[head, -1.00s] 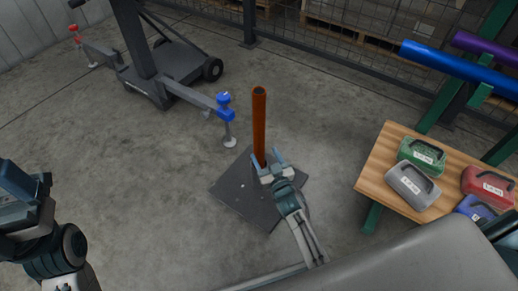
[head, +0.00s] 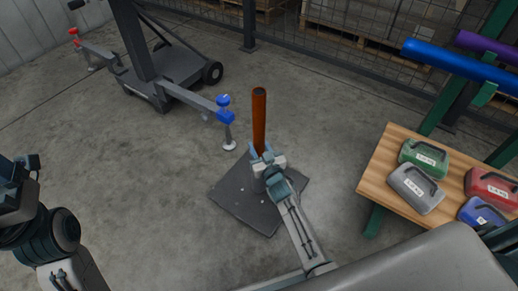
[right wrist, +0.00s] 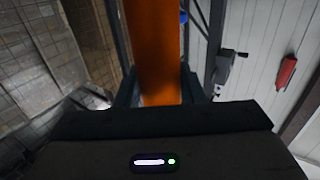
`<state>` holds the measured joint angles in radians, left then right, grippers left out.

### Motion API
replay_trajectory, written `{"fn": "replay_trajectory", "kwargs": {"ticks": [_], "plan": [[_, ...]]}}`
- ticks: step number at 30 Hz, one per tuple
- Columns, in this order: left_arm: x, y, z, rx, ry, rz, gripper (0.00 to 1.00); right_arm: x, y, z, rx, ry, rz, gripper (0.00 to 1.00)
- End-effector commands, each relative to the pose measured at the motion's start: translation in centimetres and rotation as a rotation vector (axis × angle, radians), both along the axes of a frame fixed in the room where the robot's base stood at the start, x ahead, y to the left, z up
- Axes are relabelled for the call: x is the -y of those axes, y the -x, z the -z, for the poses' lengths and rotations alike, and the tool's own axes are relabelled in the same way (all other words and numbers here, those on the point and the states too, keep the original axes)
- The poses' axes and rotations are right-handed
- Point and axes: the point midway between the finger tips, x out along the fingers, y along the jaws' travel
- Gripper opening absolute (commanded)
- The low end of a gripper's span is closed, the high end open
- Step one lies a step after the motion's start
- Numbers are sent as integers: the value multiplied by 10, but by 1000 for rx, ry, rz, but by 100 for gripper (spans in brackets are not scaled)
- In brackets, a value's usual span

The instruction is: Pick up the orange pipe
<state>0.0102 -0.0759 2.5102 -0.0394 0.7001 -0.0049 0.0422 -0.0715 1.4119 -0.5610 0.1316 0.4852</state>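The orange pipe (head: 259,118) stands upright over a dark square base plate (head: 232,197) on the floor; its lower end is hidden behind my right gripper. My right gripper (head: 261,150) has its fingers on both sides of the pipe's lower part. In the right wrist view the pipe (right wrist: 155,55) fills the space between the two dark fingers (right wrist: 160,92), with no clear gap, so it looks shut on the pipe.
A wheeled dark stand (head: 172,80) with a blue-topped clamp arm (head: 225,110) is behind left of the pipe. A wooden bench (head: 377,172) at right holds several coloured weights. Blue (head: 455,65) and purple (head: 485,45) pipes lie on a green rack. Floor left is clear.

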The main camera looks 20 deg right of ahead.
Motion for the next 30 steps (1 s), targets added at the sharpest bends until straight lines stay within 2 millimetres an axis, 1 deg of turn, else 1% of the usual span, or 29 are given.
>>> {"fn": "replay_trajectory", "kwargs": {"ticks": [1, 3, 5, 17, 23, 28, 30], "plan": [[0, 0, 0, 0, 0, 0, 100, 0, 0, 0, 0, 0, 0, 25], [0, 0, 0, 0, 0, 0, 100, 0, 0, 0, 0, 0, 0, 11], [0, 0, 0, 1, 0, 0, 100, 0, 0, 0, 0, 0, 0, 1], [1, 0, 1, -14, -10, 0, 100, 0, 0, -6, 2, 0, 0, 1], [2, 1, 3, -49, -36, 2, 100, 0, 0, -18, 2, 0, 0, 1], [4, 3, 7, -93, -69, 6, 100, 0, 0, -33, 2, -1, 0, 1], [4, 4, -2, -91, -76, 12, 100, 0, 0, -44, 3, 0, 0, 1]]}}
